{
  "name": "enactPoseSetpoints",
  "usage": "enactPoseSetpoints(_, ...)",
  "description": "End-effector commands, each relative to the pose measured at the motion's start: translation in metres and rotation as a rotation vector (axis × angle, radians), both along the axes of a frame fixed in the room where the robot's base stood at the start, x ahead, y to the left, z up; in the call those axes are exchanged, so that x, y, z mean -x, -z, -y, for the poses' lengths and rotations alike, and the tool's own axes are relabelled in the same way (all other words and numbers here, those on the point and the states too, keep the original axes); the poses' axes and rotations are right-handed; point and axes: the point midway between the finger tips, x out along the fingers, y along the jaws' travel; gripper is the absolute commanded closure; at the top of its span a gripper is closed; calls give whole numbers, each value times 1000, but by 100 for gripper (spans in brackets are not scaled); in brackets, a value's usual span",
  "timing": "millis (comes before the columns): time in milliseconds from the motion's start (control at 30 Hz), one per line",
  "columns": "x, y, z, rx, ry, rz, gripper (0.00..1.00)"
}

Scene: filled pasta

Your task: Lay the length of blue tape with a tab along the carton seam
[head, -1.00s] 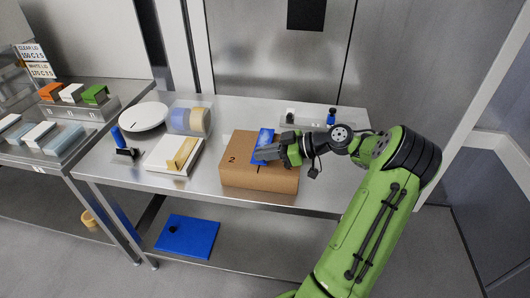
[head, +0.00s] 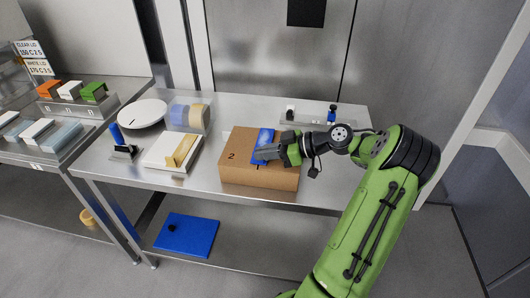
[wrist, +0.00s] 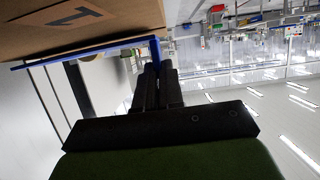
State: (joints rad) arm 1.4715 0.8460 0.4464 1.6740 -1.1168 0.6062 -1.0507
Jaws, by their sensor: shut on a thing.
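The brown carton (head: 238,174) sits on the steel table, with a "2" on its top. A blue tape (head: 264,136) shows on or just over the carton top, partly hidden by my gripper (head: 258,157). In the wrist view the blue tape (wrist: 90,48) is a thin strip close along the carton (wrist: 50,28), which carries a "1". Its upright tab (wrist: 155,48) is at the fingertips of my gripper (wrist: 156,66). The fingers are close together, shut on the tab. I cannot tell whether the whole strip touches the carton.
Left of the carton are a white block with a yellow piece (head: 182,152), tape rolls (head: 196,118), a white round plate (head: 143,114) and a blue-handled tool (head: 117,138). A small rack (head: 300,120) stands behind my gripper. A blue board (head: 188,236) lies on the lower shelf.

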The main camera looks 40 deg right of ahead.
Motion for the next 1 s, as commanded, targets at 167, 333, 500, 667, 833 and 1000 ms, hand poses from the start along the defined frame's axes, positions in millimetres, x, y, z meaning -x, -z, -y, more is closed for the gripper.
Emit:
enactPoseSetpoints(167, 0, -1, 0, 1, 0, 1, 73)
enactPoseSetpoints(333, 0, -1, 0, 0, 0, 0, 63)
enactPoseSetpoints(500, 1, -1, 1, 0, 1, 0, 63)
enactPoseSetpoints(667, 17, -11, 14, 0, 5, 0, 63)
enactPoseSetpoints(833, 53, -30, 42, 0, 7, 3, 63)
enactPoseSetpoints(1000, 88, -48, 68, 0, 5, 3, 63)
